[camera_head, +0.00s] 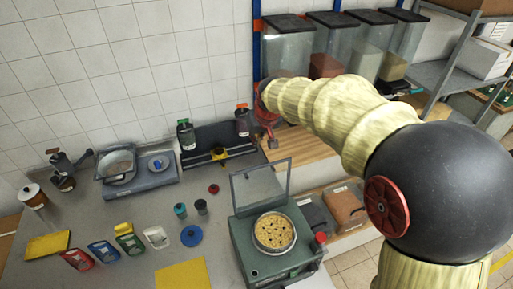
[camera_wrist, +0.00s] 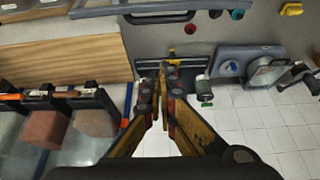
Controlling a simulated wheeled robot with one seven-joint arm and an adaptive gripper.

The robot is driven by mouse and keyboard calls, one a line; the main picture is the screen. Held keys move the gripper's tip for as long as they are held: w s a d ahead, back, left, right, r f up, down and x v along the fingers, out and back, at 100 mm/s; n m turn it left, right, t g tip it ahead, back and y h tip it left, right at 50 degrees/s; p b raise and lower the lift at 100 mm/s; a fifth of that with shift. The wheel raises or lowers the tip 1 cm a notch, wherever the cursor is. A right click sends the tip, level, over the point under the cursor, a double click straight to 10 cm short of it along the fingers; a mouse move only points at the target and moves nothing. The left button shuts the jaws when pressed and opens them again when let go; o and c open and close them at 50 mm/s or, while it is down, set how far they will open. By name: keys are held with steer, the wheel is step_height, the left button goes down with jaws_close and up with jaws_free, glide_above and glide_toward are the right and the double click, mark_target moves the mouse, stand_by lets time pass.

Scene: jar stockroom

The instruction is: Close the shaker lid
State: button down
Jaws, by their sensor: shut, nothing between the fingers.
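The shaker (camera_head: 268,255) is a green box-shaped machine at the front middle of the bench in the head view. A round metal pan of pale grains (camera_head: 274,231) sits on its top. Its lid (camera_head: 261,186), a clear panel in a grey frame, stands raised at the back edge. My gripper (camera_head: 269,136) is behind and above the lid, apart from it, partly hidden by my arm. In the wrist view my gripper (camera_wrist: 168,72) is shut and empty, its fingertips together. A grey-framed edge at the top of that view may be the lid, but I cannot tell.
A dark rack (camera_head: 218,153) with two bottles stands behind the shaker. A scale (camera_head: 140,180), small jars, a blue lid (camera_head: 191,236) and coloured packets lie left. Clear bins (camera_head: 288,50) line the back. A wooden board (camera_head: 297,146) lies below my gripper.

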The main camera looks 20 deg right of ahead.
step_height(320, 180, down, 9)
steer(key=p, duration=0.1)
steer(key=shift+w+p, duration=0.2)
steer(key=shift+p, duration=0.2)
steer(key=shift+s+r, duration=0.1)
steer(key=shift+r, duration=0.05)
steer(key=shift+b, duration=0.45)
